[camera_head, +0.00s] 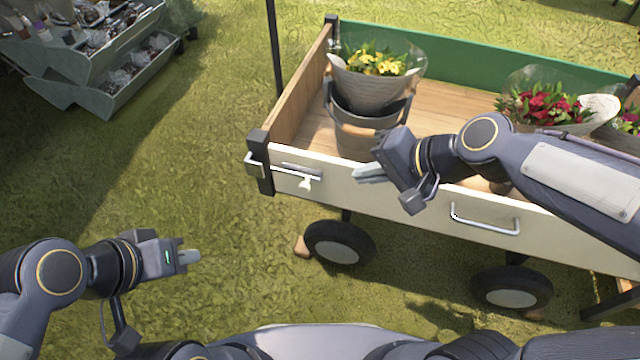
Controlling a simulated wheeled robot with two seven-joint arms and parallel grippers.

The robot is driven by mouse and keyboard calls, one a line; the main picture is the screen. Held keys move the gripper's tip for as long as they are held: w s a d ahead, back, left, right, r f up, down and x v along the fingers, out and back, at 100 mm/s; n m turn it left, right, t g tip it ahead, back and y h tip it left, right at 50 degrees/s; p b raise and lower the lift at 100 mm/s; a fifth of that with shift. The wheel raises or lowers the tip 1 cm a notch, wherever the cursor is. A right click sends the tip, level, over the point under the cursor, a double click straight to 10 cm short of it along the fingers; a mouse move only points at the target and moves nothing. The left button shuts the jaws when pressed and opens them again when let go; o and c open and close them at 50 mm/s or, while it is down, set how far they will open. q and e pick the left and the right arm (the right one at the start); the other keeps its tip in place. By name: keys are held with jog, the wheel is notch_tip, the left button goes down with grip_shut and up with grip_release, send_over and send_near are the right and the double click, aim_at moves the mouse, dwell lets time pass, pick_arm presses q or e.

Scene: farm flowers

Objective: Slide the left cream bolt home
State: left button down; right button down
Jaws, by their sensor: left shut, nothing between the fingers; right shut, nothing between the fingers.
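The left cream bolt (306,183) is a small cream knob on a metal bar, on the cream front board (400,197) of the wagon near its left dark corner post. A metal bracket (254,166) sits on that post, left of the knob. How far the bar reaches into the bracket is too small to tell. My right gripper (369,173) is shut and empty, in front of the board to the right of the knob and apart from it. My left gripper (189,258) is shut and empty over the grass, left of and below the wagon.
A metal handle (486,219) is on the front board further right. Buckets with yellow flowers (377,62) and red flowers (546,103) stand in the wagon. Black wheels (340,245) are below. A thin dark pole (274,45) rises behind. Grass lies open at left.

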aim_at(307, 186)
jog(key=b+x, duration=0.6)
jog(key=x, duration=0.7)
jog(key=shift+a+f, duration=0.25)
jog(key=shift+f, duration=0.05)
jog(key=shift+w+a, duration=0.1)
jog(key=a, duration=0.1)
jog(key=w+a+p, duration=0.1)
jog(key=a, duration=0.1)
jog(key=shift+a, duration=0.35)
